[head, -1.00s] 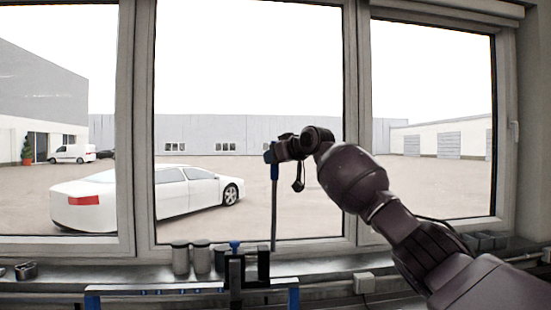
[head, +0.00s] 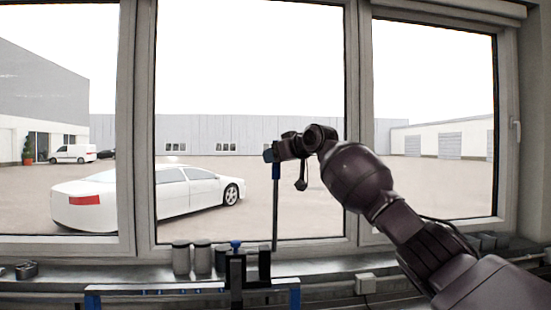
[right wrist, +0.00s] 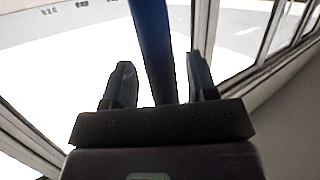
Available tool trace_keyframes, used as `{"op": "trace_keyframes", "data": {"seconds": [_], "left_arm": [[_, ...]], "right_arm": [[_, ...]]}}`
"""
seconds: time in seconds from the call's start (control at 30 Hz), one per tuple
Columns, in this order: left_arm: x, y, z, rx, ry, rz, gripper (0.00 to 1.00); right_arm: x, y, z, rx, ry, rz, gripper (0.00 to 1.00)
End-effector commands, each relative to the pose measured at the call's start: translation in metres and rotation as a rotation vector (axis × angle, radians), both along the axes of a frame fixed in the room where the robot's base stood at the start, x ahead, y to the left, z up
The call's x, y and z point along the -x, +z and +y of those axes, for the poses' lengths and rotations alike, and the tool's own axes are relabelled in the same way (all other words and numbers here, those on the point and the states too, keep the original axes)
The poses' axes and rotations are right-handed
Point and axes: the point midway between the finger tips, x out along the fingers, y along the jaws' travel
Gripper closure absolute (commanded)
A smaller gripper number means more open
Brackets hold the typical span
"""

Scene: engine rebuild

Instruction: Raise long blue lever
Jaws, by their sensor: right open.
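My right gripper (head: 270,154) is at the lever's top end, reaching in from the right. In the right wrist view, the blue lever (right wrist: 154,45) passes between the two dark fingers of my right gripper (right wrist: 160,78). The fingers are open, with visible gaps on both sides of the lever. My left gripper is not in view.
A blue-edged fixture (head: 150,289) with dark upright blocks (head: 237,270) stands below the sill. Several grey cylinders (head: 181,258) stand left of the lever's foot. A small metal part (head: 26,270) lies at far left. The window frame (head: 357,120) is behind my right arm.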

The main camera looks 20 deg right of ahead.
Motion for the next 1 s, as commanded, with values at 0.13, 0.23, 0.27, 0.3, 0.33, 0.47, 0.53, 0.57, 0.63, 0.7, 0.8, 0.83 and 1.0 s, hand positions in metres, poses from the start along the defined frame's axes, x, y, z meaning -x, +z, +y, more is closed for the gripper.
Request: {"op": "trace_keyframes", "data": {"seconds": [0.13,0.23,0.27,0.3,0.33,0.47,0.53,0.57,0.63,0.7,0.8,0.83,1.0], "left_arm": [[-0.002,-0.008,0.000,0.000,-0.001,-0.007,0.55],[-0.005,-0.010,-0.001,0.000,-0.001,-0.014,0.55],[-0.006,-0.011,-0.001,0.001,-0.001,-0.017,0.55],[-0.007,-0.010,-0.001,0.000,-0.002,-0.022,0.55],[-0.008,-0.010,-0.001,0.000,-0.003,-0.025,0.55],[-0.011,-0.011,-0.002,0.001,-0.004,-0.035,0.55],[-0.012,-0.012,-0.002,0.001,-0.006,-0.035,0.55],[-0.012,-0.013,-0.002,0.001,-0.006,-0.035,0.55],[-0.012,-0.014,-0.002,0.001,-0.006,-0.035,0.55],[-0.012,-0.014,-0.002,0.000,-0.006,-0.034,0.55],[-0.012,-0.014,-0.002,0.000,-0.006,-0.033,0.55],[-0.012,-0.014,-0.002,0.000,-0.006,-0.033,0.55],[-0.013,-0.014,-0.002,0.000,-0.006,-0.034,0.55]], "right_arm": [[0.019,0.003,-0.007,0.003,-0.002,-0.003,0.47],[0.036,0.007,-0.013,0.002,-0.001,-0.005,0.47],[0.041,0.008,-0.015,0.002,-0.002,-0.004,0.47],[0.047,0.010,-0.017,0.002,-0.002,-0.004,0.47],[0.052,0.012,-0.019,0.002,-0.001,-0.004,0.47],[0.071,0.017,-0.025,0.002,-0.001,-0.002,0.47],[0.079,0.020,-0.028,-0.001,-0.001,-0.003,0.47],[0.081,0.021,-0.028,-0.001,0.000,-0.003,0.47],[0.086,0.022,-0.030,0.000,-0.001,-0.001,0.47],[0.089,0.023,-0.031,0.000,-0.001,-0.001,0.47],[0.091,0.024,-0.031,0.000,-0.001,-0.001,0.47],[0.091,0.024,-0.031,0.000,-0.001,-0.001,0.47],[0.091,0.025,-0.031,-0.001,-0.001,-0.001,0.47]]}}
